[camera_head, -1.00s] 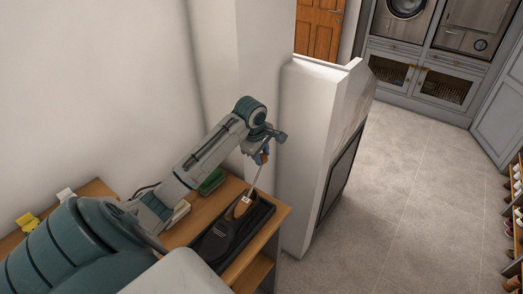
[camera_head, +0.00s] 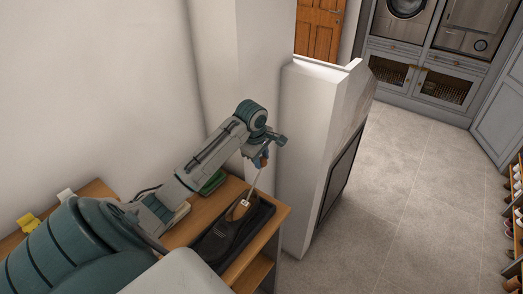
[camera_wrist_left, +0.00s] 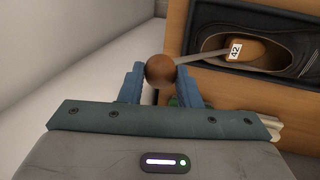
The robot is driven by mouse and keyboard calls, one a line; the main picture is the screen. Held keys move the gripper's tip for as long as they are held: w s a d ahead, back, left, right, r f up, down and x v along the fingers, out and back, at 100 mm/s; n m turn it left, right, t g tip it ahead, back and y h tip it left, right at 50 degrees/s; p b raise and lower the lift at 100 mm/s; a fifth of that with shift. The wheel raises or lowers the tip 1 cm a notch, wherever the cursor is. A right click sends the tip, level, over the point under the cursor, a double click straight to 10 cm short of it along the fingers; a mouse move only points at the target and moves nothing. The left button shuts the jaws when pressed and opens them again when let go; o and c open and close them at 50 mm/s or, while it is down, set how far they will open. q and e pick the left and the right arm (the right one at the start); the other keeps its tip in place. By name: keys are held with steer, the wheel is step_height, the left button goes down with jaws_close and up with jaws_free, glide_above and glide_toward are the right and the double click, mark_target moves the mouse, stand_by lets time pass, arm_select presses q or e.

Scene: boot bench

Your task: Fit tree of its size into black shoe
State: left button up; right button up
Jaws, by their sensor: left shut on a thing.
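The black shoe (camera_head: 222,240) lies in a dark tray (camera_head: 262,222) on the wooden bench. It also shows at the upper right of the left wrist view (camera_wrist_left: 292,42). The shoe tree (camera_head: 242,207) has a wooden block marked 42, a thin metal rod and a round brown knob (camera_wrist_left: 160,70). Its block sits in the shoe's opening; its front end is hidden inside. My left gripper (camera_head: 261,160) is above the shoe's opening end, shut on the knob, with the rod slanting down to the block. My right gripper is not in view.
A green item (camera_head: 211,182) and a pale item (camera_head: 180,212) lie on the bench (camera_head: 283,212) behind the shoe. Yellow (camera_head: 28,222) and white (camera_head: 66,194) items are farther left. A white partition (camera_head: 305,150) stands close beyond the bench's end.

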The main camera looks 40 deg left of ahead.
mark_target(258, 175)
arm_select(q)
steer(key=shift+s+f+g, duration=0.2)
steer(key=shift+f, duration=0.3)
steer(key=shift+s+f+g, duration=0.15)
steer(key=shift+f+g, duration=0.05)
steer(key=shift+f, duration=0.25)
steer(key=shift+s+f, duration=0.1)
steer(key=shift+f, duration=0.05)
steer(key=shift+s+d+f+g, duration=0.15)
steer(key=shift+s+f+g, duration=0.25)
steer(key=shift+s+f, duration=0.25)
steer(key=shift+f, duration=0.1)
steer(key=shift+s, duration=0.1)
stand_by(0.7)
